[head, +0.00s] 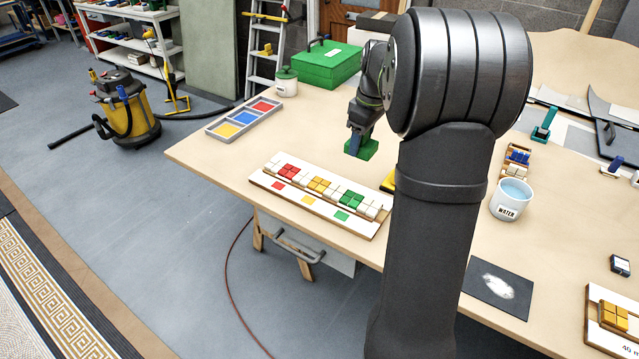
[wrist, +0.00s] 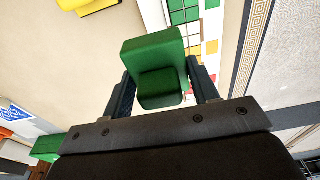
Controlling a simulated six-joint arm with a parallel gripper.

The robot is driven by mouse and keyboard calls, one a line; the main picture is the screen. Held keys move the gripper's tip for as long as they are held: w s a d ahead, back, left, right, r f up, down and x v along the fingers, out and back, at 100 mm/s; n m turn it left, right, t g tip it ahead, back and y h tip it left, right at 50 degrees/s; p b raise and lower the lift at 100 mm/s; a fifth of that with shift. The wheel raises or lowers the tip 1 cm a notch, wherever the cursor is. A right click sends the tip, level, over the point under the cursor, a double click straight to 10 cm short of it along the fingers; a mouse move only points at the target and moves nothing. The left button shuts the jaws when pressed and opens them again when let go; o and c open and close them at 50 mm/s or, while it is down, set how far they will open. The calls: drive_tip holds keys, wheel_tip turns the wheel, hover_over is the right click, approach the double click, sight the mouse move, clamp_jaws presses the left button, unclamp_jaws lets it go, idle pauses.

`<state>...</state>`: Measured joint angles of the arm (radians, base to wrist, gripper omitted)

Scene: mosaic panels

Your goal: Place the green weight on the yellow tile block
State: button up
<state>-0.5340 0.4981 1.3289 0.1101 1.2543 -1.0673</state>
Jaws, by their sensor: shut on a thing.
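My gripper (wrist: 163,88) is shut on the green weight (wrist: 152,50), a green block with a stepped shape, held between the two fingers. In the head view the green weight (head: 366,150) shows below my gripper (head: 355,140), over the table behind the tile board; I cannot tell whether it touches the table. The yellow tile block (head: 320,186) is the middle group on the white board (head: 268,186), between red tiles (head: 289,171) and green tiles (head: 352,200). The weight is apart from it. In the wrist view the board's green tiles (wrist: 184,14) show beyond the weight.
A yellow object (head: 388,182) lies right of the board, partly hidden by my arm; it also shows in the wrist view (wrist: 88,5). A grey tray (head: 225,131) with coloured squares, a green box (head: 328,65) and a white cup (head: 286,84) stand farther back. A water cup (head: 511,201) stands right.

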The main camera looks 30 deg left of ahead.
sight(363, 150)
drive_tip(key=s+d, duration=0.2)
drive_tip(key=shift+s+d, duration=0.1)
drive_tip(key=shift+s, duration=0.3)
drive_tip(key=a+f, duration=0.2)
drive_tip(key=a, duration=0.1)
drive_tip(key=s+a+f, duration=0.1)
drive_tip(key=a+f, duration=0.1)
drive_tip(key=a, duration=0.2)
drive_tip(key=s+a+f, duration=0.1)
drive_tip(key=a+f, duration=0.2)
drive_tip(key=a, duration=0.1)
drive_tip(key=shift+s, duration=0.15)
drive_tip(key=shift+a+f, duration=0.1)
drive_tip(key=shift+f, duration=1.85)
drive_tip(key=shift+f, duration=0.15)
drive_tip(key=o, duration=1.4)
wheel_tip(363, 150, up, 12)
drive_tip(key=d, duration=0.1)
drive_tip(key=shift+d, duration=0.25)
